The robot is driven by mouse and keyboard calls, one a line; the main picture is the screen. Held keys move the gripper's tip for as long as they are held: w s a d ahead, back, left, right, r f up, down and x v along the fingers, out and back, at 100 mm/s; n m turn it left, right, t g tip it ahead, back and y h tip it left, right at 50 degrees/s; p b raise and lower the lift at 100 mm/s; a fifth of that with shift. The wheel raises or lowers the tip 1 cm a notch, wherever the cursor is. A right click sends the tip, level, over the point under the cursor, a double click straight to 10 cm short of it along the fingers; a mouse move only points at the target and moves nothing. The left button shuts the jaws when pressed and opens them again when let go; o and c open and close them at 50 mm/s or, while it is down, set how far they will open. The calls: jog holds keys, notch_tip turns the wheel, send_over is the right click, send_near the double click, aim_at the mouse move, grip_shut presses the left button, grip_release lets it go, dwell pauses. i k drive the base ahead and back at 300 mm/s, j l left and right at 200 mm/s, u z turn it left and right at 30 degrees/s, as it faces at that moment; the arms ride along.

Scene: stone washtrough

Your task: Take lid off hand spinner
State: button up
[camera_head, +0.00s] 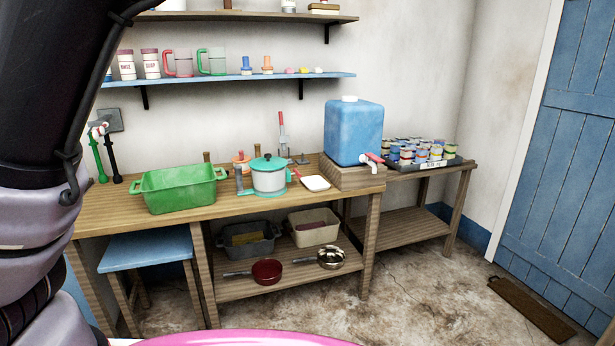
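The hand spinner (270,181) stands on the wooden bench, right of the green basin. It has a light grey round body. My arm fills the left side of the picture. My gripper is not in view, so I cannot see whether it holds anything.
A green basin (180,189) is left of the spinner and a white dish (315,183) right of it. A blue water container (353,131) stands on a wooden block. A blue stool (146,251) is under the bench. Open floor lies in front.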

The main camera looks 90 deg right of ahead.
aim_at(268, 163)
jog(key=z, duration=3)
jog(key=i+j, duration=0.1)
jog(key=i, duration=0.6)
jog(key=i+j+z, duration=0.1)
jog(key=i, duration=0.6)
